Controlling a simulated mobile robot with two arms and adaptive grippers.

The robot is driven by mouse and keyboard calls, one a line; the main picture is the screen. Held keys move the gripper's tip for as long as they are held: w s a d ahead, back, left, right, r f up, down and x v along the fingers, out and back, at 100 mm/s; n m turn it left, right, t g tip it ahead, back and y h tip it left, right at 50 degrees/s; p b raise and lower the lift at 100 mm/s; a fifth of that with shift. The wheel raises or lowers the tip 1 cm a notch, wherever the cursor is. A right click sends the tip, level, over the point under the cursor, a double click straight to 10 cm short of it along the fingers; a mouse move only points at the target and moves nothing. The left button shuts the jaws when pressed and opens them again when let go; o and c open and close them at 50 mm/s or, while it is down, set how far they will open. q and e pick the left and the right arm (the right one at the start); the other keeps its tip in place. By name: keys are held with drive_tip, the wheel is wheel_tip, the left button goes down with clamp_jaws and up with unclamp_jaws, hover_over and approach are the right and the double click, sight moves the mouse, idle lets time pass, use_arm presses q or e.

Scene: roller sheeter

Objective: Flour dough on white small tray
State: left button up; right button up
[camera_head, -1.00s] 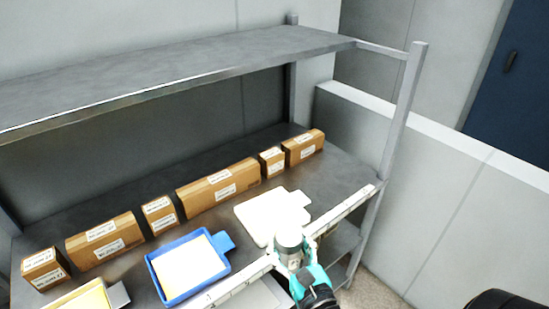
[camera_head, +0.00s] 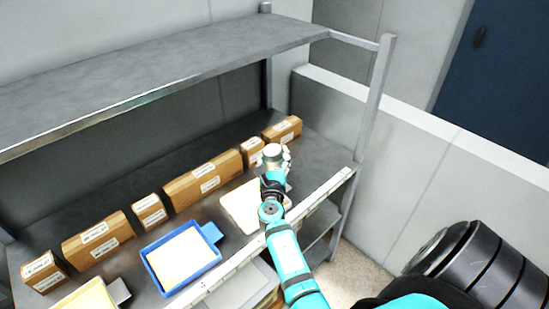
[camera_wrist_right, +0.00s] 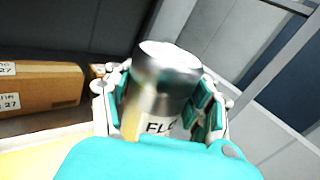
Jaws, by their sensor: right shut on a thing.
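My right gripper (camera_head: 275,158) is shut on a metal flour shaker (camera_head: 273,151). In the right wrist view the shaker (camera_wrist_right: 165,82) stands nearly upright between the teal finger pads, and its label begins "FL". The shaker is above the shelf, over the far right part of the white small tray (camera_head: 226,207). A pale sheet of dough (camera_wrist_right: 35,162) fills much of the lower left of the right wrist view. My right arm hides part of the tray. I cannot tell whether flour lies on the dough. My left gripper is out of view.
A blue tray (camera_head: 213,232) with a pale sheet lies left of the white tray, and another tray with a yellowish sheet (camera_head: 88,297) lies further left. Several cardboard boxes (camera_head: 205,181) line the back. An upper shelf (camera_head: 170,68) hangs above, and a post (camera_head: 373,100) stands right.

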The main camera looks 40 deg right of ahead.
wheel_tip(320, 180, down, 4)
drive_tip(key=n+b, duration=0.2)
drive_tip(key=n+t+b, duration=0.1)
drive_tip(key=n+b, duration=0.1)
drive_tip(key=n, duration=0.1)
drive_tip(key=n+t+b, duration=0.1)
drive_tip(key=n+b, duration=0.1)
drive_tip(key=n, duration=0.1)
drive_tip(key=shift+w+a+f+b, duration=0.1)
drive_tip(key=shift+f+b, duration=0.15)
drive_tip(key=shift+b, duration=0.1)
drive_tip(key=n+t, duration=0.1)
drive_tip(key=n, duration=0.1)
drive_tip(key=a+f+n+y+b, duration=0.1)
drive_tip(key=n, duration=0.2)
drive_tip(key=f+n+t+y, duration=0.1)
drive_tip(key=n, duration=0.2)
drive_tip(key=shift+w+a+f+t, duration=0.15)
drive_tip(key=shift+w+t, duration=0.15)
drive_tip(key=shift+w+a+f+n+t+y, duration=0.15)
drive_tip(key=shift+f+n+y, duration=0.1)
drive_tip(key=shift+n, duration=0.65)
drive_tip(key=shift+a+f+n+t+y, duration=0.1)
drive_tip(key=shift+a+f+n+y, duration=0.15)
drive_tip(key=shift+n, duration=0.65)
drive_tip(key=shift+w+a+f+n+t+y, duration=0.1)
drive_tip(key=shift+f+n+t+y, duration=0.15)
drive_tip(key=shift+n, duration=0.65)
